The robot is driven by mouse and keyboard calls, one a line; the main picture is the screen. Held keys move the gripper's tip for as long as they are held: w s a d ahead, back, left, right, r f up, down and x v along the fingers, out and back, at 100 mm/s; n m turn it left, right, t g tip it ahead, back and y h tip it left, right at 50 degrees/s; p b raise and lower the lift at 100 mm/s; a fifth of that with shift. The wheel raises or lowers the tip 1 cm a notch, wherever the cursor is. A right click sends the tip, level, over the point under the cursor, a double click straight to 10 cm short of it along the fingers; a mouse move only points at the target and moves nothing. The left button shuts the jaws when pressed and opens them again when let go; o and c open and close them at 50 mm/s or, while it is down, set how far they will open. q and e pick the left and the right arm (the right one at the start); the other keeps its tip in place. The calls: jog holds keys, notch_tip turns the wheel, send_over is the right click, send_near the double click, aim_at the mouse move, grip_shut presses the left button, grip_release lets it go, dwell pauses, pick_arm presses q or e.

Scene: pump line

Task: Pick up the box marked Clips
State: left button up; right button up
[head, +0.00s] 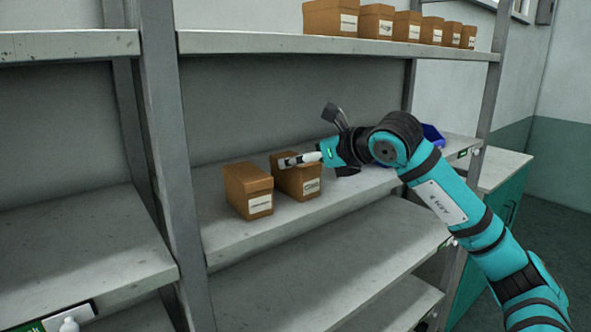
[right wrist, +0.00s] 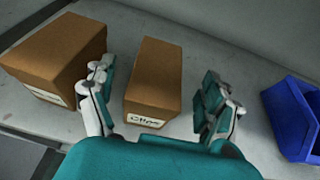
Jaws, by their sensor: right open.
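The box marked Clips (right wrist: 152,85) is a brown carton with a white label on its front, seen in the right wrist view. In the head view it is the right one of two boxes (head: 311,183) on the middle shelf. My right gripper (right wrist: 157,80) is open, with one finger on each side of this box. Gaps show between the fingers and the box sides. In the head view my right gripper (head: 296,160) is over the box's top and hides part of it. My left gripper is not in view.
A second brown box (head: 247,190) stands close on the left, near my left-hand finger in the wrist view. A blue bin (right wrist: 295,117) stands to the right on the middle shelf (head: 240,240). Several brown boxes line the upper shelf (head: 250,43). An upright post (head: 168,150) stands left.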

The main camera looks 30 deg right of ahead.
jog(key=p+x, duration=0.1)
jog(key=x, duration=0.2)
jog(key=shift+w+a+p, duration=0.1)
jog(key=shift+w+p, duration=0.2)
jog(key=shift+w, duration=0.1)
jog(key=shift+w+f, duration=0.1)
jog(key=shift+f, duration=0.1)
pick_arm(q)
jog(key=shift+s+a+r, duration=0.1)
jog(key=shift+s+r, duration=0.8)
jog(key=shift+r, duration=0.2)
pick_arm(e)
jog(key=shift+c, duration=1)
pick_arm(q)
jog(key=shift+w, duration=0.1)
pick_arm(e)
jog(key=c, duration=1.2)
jog(key=shift+r, duration=0.15)
